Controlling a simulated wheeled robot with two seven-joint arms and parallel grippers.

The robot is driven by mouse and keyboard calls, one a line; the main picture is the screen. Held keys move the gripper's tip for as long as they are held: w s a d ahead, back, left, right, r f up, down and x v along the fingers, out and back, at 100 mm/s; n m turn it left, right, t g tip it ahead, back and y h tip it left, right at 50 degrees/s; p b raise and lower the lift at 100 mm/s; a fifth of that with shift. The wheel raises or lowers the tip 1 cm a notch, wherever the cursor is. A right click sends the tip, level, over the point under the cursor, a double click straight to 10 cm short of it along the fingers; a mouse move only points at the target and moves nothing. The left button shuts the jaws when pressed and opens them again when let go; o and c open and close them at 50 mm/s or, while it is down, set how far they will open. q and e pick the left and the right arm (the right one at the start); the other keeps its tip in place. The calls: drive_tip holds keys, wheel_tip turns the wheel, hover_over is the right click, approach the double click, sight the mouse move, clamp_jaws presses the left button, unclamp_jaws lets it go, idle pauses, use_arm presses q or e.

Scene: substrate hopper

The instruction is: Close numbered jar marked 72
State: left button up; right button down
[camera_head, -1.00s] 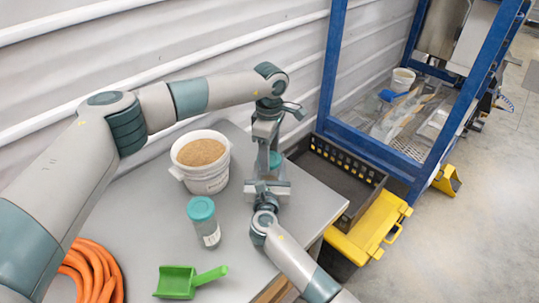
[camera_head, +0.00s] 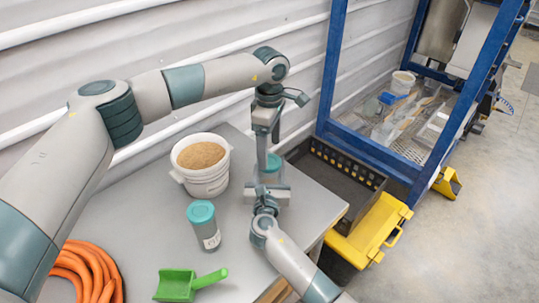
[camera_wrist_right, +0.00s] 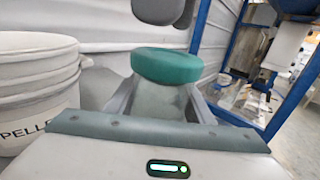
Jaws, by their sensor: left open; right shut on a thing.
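A clear jar with a teal lid (camera_head: 270,163) stands near the table's right side; the lid sits on its mouth. It also shows in the right wrist view (camera_wrist_right: 165,67), between the fingers of my right gripper (camera_wrist_right: 160,105). In the head view my right gripper (camera_head: 268,188) is shut on this jar. My left gripper (camera_head: 263,160) hangs over the lid, open, pointing down; its grey fingertip shows above the lid in the wrist view. A second jar (camera_head: 204,226) with teal lid and white label stands nearer. I cannot read a 72 on either jar.
A white bucket (camera_head: 202,184) of brown pellets stands left of the held jar. A green scoop (camera_head: 178,285) and orange hose (camera_head: 90,270) lie in front. A black crate (camera_head: 335,180), a yellow case (camera_head: 372,230) and a blue frame (camera_head: 325,75) are to the right.

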use_arm(q)
wheel_tip(320, 180, up, 8)
drive_tip(key=shift+f, duration=0.25)
use_arm(e)
drive_tip(key=c, duration=0.8)
unclamp_jaws()
drive_tip(key=shift+o, duration=0.2)
use_arm(q)
wheel_tip(320, 180, down, 4)
drive_tip(key=b, duration=0.4)
use_arm(e)
drive_tip(key=s+a, duration=0.1)
drive_tip(key=s, duration=1.6)
drive_tip(key=shift+s, duration=0.15)
use_arm(q)
drive_tip(key=shift+f, duration=0.1)
use_arm(e)
drive_tip(key=shift+a, duration=0.1)
